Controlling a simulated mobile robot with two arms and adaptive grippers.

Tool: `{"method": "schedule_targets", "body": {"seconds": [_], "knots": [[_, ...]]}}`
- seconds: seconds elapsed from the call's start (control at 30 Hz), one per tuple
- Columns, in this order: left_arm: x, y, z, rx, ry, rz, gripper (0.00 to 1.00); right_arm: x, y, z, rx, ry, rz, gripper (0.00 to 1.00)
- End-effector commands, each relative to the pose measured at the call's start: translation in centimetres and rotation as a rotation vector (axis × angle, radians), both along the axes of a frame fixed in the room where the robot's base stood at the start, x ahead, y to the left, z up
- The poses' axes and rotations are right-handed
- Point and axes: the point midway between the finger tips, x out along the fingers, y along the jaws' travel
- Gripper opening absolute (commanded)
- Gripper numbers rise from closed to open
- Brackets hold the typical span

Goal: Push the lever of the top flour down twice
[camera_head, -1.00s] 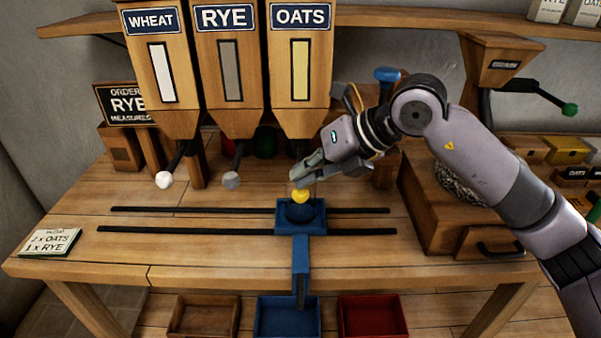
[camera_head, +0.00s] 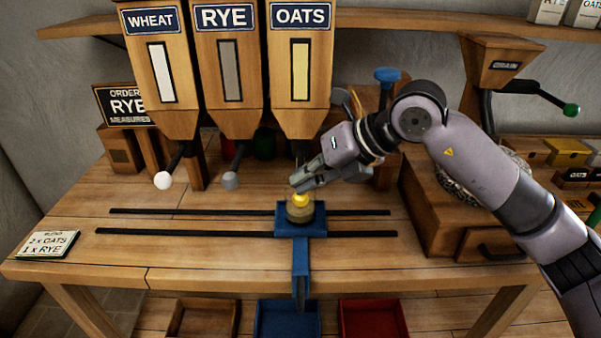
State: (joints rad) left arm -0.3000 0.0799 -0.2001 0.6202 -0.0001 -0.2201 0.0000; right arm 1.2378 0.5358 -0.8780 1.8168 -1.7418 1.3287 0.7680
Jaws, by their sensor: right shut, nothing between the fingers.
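The card (camera_head: 48,244) at the left reads 2 x OATS above 1 x RYE. The OATS hopper (camera_head: 298,75) has a lever with a yellow knob (camera_head: 301,199), low over the blue carriage (camera_head: 284,229). Something tan shows in the carriage's cup, just under the knob. My right gripper (camera_head: 296,184) is shut and empty, its fingertips just above the knob. I cannot tell whether they touch it. It hides part of the lever rod. The RYE lever's grey knob (camera_head: 230,181) stands to the left. My left gripper is out of view.
The WHEAT lever's white knob (camera_head: 163,180) is further left. The carriage sits on dark rails (camera_head: 170,232) across the table. A grain mill (camera_head: 500,70) with a green-knobbed crank stands at right. Brown, blue and red trays (camera_head: 371,318) lie below.

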Motion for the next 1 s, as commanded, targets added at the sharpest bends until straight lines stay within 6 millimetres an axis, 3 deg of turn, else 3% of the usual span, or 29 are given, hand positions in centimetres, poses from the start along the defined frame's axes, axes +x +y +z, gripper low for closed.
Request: {"method": "schedule_targets", "body": {"seconds": [0.47, 1.0], "knots": [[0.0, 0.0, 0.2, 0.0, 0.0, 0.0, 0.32, 0.0, 0.0, 0.2, -0.001, 0.001, 0.0, 0.0], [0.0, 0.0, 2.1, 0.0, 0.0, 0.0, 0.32, 0.1, 0.0, 3.4, 0.0, -0.001, -0.001, 0.0]]}}
